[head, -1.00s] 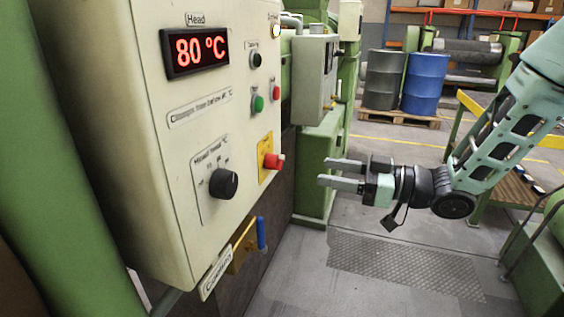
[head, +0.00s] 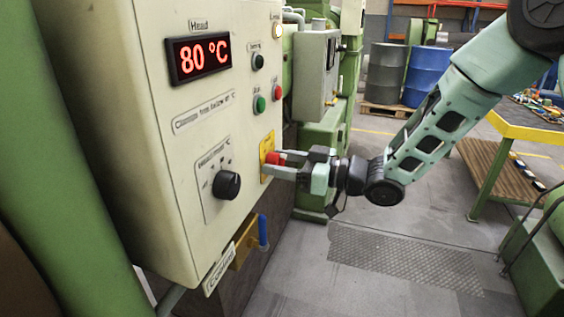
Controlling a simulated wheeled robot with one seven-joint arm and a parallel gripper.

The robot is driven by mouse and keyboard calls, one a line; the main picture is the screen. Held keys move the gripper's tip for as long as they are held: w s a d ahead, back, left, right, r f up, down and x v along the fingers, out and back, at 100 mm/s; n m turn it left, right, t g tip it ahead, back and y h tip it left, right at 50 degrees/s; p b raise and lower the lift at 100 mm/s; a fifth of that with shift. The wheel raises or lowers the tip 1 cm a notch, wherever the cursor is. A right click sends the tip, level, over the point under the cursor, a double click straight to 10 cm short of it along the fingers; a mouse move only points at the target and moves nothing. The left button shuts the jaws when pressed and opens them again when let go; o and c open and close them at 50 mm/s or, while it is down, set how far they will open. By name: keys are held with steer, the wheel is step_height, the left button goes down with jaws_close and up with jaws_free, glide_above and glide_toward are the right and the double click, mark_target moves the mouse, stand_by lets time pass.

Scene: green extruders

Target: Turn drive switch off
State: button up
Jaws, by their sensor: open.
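A cream control cabinet (head: 175,110) fills the left of the head view. A red switch handle (head: 273,158) sits on a yellow plate (head: 267,143) at the cabinet's right side; I cannot read a drive label on it. My gripper (head: 277,164) is open at this handle, coming from the right. Its lower finger passes just below and in front of the red handle, and the other finger is largely hidden behind it. I cannot tell whether the fingers touch the handle.
A black knob (head: 226,184), a small black switch (head: 258,61), a green button (head: 259,104) and a red button (head: 277,92) are on the same panel. The red display (head: 198,54) reads 80 °C. A blue lever (head: 262,231) is below. A workbench (head: 545,128) stands right; the floor between is clear.

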steer(key=c, duration=1)
steer(key=shift+f+n+b, duration=0.15)
steer(key=shift+n+b, duration=0.25)
steer(key=shift+b, duration=0.2)
steer(key=n+b, duration=0.1)
steer(key=b, duration=0.2)
steer(key=shift+f+n, duration=0.15)
steer(key=shift+n, duration=0.25)
steer(key=n+b, duration=0.4)
steer(key=b, duration=0.2)
steer(key=shift+n, duration=0.3)
steer(key=n+b, duration=0.4)
steer(key=b, duration=0.1)
steer(key=shift+b, duration=0.4)
steer(key=n+b, duration=0.2)
steer(key=b, duration=0.1)
steer(key=shift+r+n, duration=0.25)
steer(key=shift+n, duration=0.15)
steer(key=shift+o, duration=0.2)
